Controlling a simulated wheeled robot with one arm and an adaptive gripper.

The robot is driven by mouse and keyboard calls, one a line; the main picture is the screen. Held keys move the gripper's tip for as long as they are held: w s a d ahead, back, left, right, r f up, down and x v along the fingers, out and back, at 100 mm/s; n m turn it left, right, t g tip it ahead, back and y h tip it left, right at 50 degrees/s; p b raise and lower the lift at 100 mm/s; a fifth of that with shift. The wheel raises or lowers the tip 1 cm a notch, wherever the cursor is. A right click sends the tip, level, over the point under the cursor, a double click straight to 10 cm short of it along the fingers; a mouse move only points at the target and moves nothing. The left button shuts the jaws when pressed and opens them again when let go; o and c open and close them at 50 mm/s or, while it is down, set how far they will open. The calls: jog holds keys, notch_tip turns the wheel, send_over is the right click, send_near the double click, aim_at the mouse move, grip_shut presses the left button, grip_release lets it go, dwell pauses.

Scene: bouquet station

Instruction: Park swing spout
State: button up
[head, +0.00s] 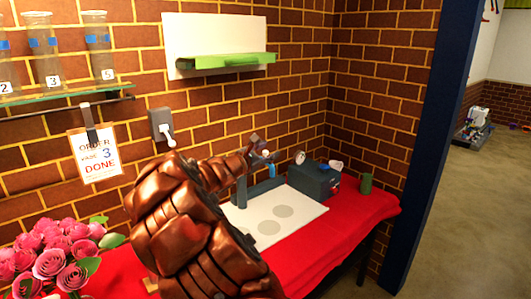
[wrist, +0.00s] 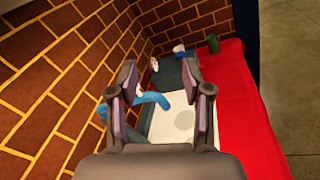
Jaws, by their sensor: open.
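The swing spout appears to be the blue curved piece (wrist: 152,99) between and beyond my fingers in the wrist view. In the head view a small light-blue piece (head: 272,170) hangs just below my gripper (head: 257,148), near a blue-grey post (head: 241,191). My gripper (wrist: 160,80) is open, its two fingers spread wide, with nothing clearly held. Whether a finger touches the spout cannot be told. My arm and fingers hide part of the spout and its base.
A dark box (head: 312,180) with a round gauge (head: 299,157) stands behind a white board (head: 262,228) with grey circles. A green cylinder (head: 366,183) stands on the red cloth (head: 340,225). Pink roses (head: 50,258) are at left. A brick wall (head: 290,95) rises close behind.

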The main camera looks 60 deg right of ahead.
aim_at(264, 153)
jog(key=w+d+f+n+t, duration=0.4)
jog(key=w+d+f+n, duration=0.2)
jog(key=w+f+n, duration=0.2)
jog(key=shift+w+d+r+p, duration=0.1)
jog(key=shift+w+d+p, duration=0.35)
jog(key=shift+d, duration=0.65)
jog(key=shift+w+d+f+p, duration=0.15)
jog(key=shift+d+p, duration=0.55)
jog(key=shift+d, duration=0.45)
jog(key=shift+w+d+r+p, duration=0.15)
jog(key=shift+w+d+p, duration=0.3)
jog(key=shift+d, duration=0.65)
jog(key=shift+s+d, duration=0.15)
jog(key=shift+d, duration=0.2)
grip_shut()
